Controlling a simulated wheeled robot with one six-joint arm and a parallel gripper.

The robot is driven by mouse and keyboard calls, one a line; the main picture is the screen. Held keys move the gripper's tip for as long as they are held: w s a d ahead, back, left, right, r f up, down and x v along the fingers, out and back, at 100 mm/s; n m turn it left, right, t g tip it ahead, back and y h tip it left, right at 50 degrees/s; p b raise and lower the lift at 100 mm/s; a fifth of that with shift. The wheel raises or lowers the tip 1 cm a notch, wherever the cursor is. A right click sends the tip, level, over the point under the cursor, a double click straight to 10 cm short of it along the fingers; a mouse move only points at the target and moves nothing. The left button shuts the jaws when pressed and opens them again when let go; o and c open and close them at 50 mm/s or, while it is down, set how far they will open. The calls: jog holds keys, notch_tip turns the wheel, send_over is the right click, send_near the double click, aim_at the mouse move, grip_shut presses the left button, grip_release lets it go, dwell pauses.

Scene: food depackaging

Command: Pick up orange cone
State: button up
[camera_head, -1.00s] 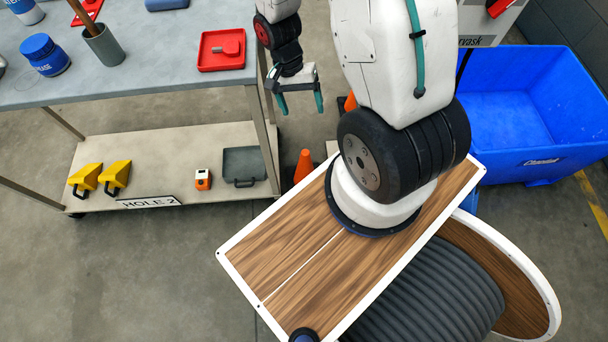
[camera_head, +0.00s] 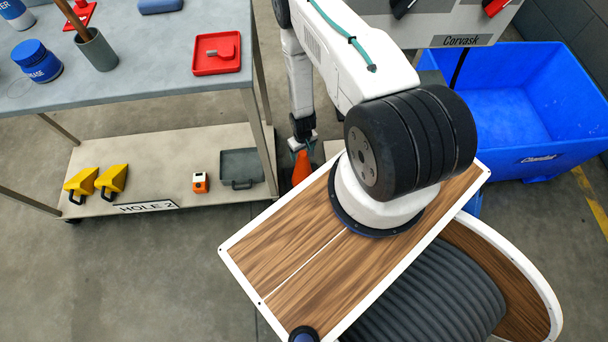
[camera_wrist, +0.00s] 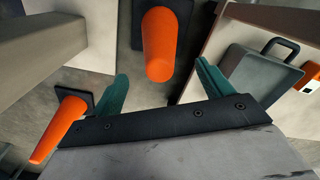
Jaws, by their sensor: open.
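An orange cone (camera_head: 301,167) stands on the floor to the right of the workbench's lower shelf in the head view. My gripper (camera_head: 302,146) is down at its upper part, and the arm partly covers it. In the wrist view the cone (camera_wrist: 161,48) lies ahead of and between the teal fingers of my gripper (camera_wrist: 163,95), which are apart with a gap on both sides. A second orange cone (camera_wrist: 58,130) with a dark base shows outside the left finger in the wrist view.
The workbench's lower shelf (camera_head: 150,155) is close to the left of the cone, with a grey case (camera_head: 241,166) near its edge. My wooden-topped base is in front. A blue bin (camera_head: 513,110) stands at the right. Open floor lies at the lower left.

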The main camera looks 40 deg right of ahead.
aim_at(303, 159)
notch_tip(303, 159, down, 8)
jog(key=shift+r, duration=0.1)
jog(key=shift+w, duration=0.1)
grip_shut()
dwell(0.4)
